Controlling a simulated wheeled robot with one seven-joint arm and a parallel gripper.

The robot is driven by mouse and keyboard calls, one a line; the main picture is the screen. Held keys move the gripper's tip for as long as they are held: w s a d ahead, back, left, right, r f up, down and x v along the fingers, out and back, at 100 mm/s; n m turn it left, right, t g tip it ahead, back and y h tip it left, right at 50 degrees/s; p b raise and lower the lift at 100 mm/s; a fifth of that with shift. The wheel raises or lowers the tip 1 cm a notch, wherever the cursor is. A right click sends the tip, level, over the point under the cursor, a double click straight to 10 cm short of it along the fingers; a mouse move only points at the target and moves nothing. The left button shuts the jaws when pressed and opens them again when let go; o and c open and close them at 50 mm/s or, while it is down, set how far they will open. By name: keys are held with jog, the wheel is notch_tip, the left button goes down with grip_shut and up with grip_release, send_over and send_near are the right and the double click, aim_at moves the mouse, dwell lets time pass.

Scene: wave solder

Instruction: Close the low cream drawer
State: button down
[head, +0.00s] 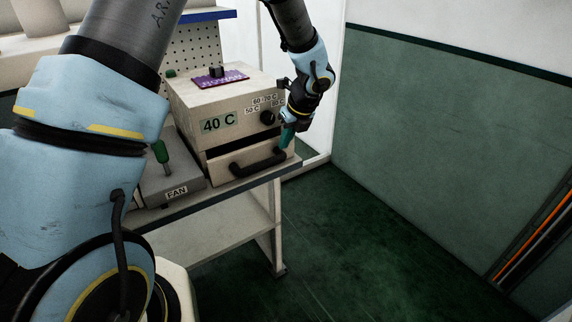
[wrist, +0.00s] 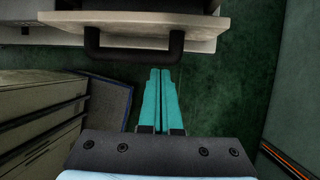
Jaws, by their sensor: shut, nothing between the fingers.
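The low cream drawer (head: 226,172) is at the bottom of a cream box (head: 190,105) on a bench in the head view. It stands out a little, with a dark gap above its front, and carries a black bar handle (head: 258,165). The drawer front (wrist: 200,22) and its black handle (wrist: 134,50) also show at the top of the wrist view. My gripper (head: 287,137) has teal fingers. It is shut and empty at the right end of the drawer front, near the handle. In the wrist view the fingertips (wrist: 160,72) lie just below the handle's right end; I cannot tell whether they touch.
A grey box labelled FAN (head: 177,188) with a green switch stands left of the drawer on the bench. A black knob (head: 267,117) and temperature labels are above the drawer. The green floor (head: 350,240) right of the bench is clear, up to a green wall (head: 450,120).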

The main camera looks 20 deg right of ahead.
jog(key=s+d+f+t+b, duration=0.2)
jog(key=s+d+t+b, duration=0.3)
jog(key=b, duration=0.7)
jog(key=w+f, duration=0.1)
jog(key=w, duration=0.2)
jog(key=w+a+f+p, duration=0.1)
jog(key=w+f, duration=0.1)
jog(key=w, duration=0.1)
jog(key=w+f+p, duration=0.1)
jog(key=w+f, duration=0.1)
jog(key=w, duration=0.2)
jog(key=shift+w+a+f, duration=0.1)
jog(key=shift+a+f, duration=0.05)
jog(key=shift+f, duration=0.05)
jog(key=shift+w, duration=0.35)
jog(key=w, duration=0.2)
jog(key=w+a, duration=0.1)
jog(key=w, duration=0.1)
jog(key=shift+w, duration=0.1)
jog(key=shift+d, duration=0.1)
